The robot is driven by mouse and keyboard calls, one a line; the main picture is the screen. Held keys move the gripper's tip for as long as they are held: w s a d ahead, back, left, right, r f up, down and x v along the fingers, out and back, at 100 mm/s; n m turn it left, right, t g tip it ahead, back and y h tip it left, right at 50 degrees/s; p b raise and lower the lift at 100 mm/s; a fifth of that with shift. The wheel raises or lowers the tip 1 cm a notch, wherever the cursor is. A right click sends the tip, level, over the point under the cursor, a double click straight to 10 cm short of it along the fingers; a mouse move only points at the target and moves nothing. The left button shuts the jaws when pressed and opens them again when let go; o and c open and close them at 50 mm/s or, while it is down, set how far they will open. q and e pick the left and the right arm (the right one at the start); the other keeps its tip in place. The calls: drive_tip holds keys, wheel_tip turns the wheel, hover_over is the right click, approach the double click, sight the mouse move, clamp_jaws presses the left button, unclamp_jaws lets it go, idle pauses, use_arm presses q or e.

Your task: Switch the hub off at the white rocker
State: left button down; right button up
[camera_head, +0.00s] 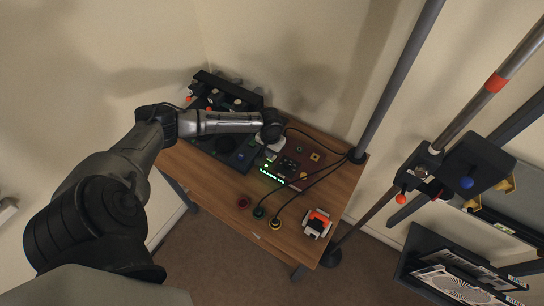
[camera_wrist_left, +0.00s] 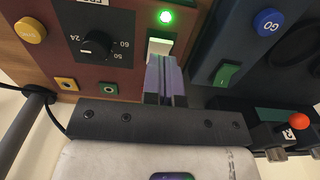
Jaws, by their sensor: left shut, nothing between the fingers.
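The hub is a maroon box (camera_head: 310,157) on the wooden table, and its panel (camera_wrist_left: 125,17) fills the upper left of the left wrist view. The white rocker (camera_wrist_left: 159,46) sits on that panel below a lit green lamp (camera_wrist_left: 166,16). My left gripper (camera_wrist_left: 164,60) is shut and empty, with its fingertips at the lower edge of the rocker. I cannot tell whether they touch it. The rocker's lower part is hidden behind the fingers. In the head view my left gripper (camera_head: 271,146) is over the hub's left end. My right gripper is not in view.
A black dial (camera_wrist_left: 97,44) and yellow button (camera_wrist_left: 30,30) share the panel. A dark box with a green rocker (camera_wrist_left: 226,74) and blue GO button (camera_wrist_left: 268,22) stands close on the right. Cables cross the table (camera_head: 215,178). An orange-and-white object (camera_head: 317,223) sits near its front.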

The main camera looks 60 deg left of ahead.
use_arm(q)
drive_tip(key=shift+f, duration=0.25)
drive_tip(key=shift+f, duration=0.6)
idle(0.3)
drive_tip(key=shift+f+b, duration=0.35)
drive_tip(key=shift+f, duration=0.1)
drive_tip(key=shift+r, duration=0.15)
wheel_tip(320, 180, up, 7)
drive_tip(key=p, duration=0.9)
idle(0.4)
idle(0.5)
